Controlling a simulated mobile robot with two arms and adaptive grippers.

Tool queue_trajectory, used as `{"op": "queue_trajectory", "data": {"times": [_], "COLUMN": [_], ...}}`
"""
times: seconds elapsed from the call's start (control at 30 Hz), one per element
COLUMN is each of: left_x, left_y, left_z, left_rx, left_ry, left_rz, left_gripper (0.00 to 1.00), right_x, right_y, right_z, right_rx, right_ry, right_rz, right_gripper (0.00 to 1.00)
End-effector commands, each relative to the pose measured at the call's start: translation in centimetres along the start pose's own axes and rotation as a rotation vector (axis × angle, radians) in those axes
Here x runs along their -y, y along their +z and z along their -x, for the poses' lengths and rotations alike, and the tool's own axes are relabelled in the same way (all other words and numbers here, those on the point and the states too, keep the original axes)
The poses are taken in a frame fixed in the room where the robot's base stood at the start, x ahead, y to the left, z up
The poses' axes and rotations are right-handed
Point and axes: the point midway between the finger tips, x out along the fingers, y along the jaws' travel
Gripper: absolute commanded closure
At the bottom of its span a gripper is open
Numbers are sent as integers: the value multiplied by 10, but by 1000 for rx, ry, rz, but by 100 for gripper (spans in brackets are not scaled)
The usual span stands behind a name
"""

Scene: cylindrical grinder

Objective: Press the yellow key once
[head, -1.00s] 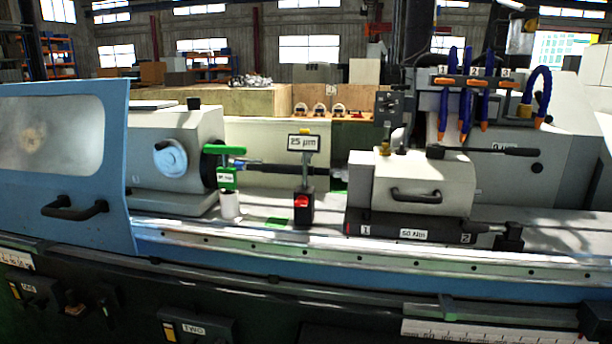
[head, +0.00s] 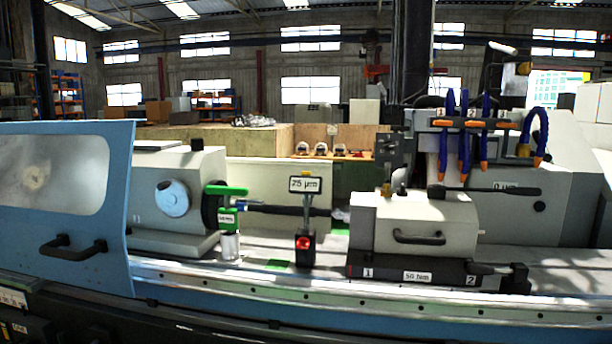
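I cannot make out a clear yellow key in the head view. A small yellow strip (head: 5,331) shows on the dark lower front panel at the bottom left edge, partly cut off; I cannot tell whether it is a key. The cylindrical grinder fills the view, with a grey headstock (head: 170,195) at left and a white block with a black handle (head: 425,222) at right. Neither of my grippers is in view.
A blue door with a window and black handle (head: 122,200) stands at left. A "25 µm" gauge on a stand (head: 304,184) and green clamp (head: 229,217) sit on the bed. Blue hoses with orange nozzles (head: 482,140) hang at upper right. Wooden crates (head: 215,140) stand behind.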

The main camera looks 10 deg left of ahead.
Motion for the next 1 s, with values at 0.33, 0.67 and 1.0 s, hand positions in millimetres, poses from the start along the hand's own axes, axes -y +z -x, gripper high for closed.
{"op": "queue_trajectory", "data": {"times": [0.33,0.67,1.0], "left_x": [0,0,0], "left_y": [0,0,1], "left_z": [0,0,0], "left_rx": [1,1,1], "left_ry": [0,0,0], "left_rz": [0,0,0], "left_gripper": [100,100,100], "right_x": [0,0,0], "right_y": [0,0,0], "right_z": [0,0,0], "right_rx": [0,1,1], "right_ry": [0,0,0], "right_rz": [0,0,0], "right_gripper": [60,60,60]}}
